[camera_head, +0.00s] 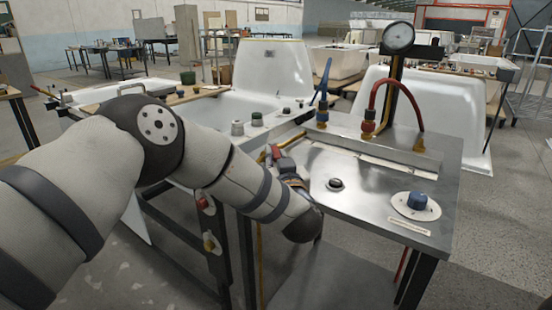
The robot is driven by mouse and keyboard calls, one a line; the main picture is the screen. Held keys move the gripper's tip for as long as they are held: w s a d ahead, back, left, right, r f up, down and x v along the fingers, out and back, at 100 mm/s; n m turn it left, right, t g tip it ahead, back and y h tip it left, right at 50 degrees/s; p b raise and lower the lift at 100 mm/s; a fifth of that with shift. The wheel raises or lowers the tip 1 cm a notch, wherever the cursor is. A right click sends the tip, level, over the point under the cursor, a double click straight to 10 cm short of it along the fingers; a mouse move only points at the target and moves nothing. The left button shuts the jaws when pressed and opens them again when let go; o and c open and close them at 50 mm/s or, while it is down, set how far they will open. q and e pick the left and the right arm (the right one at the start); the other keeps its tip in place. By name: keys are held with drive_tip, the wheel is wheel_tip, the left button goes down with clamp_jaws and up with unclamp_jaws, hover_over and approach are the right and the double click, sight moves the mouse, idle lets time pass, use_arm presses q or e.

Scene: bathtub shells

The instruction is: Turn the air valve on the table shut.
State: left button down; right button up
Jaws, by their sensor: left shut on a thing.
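My left arm reaches in from the left to the left edge of a steel-topped table (380,235). My left gripper (283,163) is mostly hidden past its own wrist. It is shut on a small red-handled part (275,153) at the table's left edge, beside a yellow pipe. The fingertips and the exact grip are hard to see. A blue lever (325,78) stands steeply on a blue fitting near the back of the table. I cannot tell which is the air valve. My right gripper is not in view.
A black knob (335,184) sits mid-table. A pressure gauge (398,38) stands on a post at the back, near a looping red hose (393,84). White tub shells (268,70) stand behind. The table's front and middle are mostly clear.

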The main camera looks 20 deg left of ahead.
use_arm(q)
drive_tip(key=shift+f, duration=0.1)
drive_tip(key=c, duration=1.5)
unclamp_jaws()
drive_tip(key=v, duration=1.2)
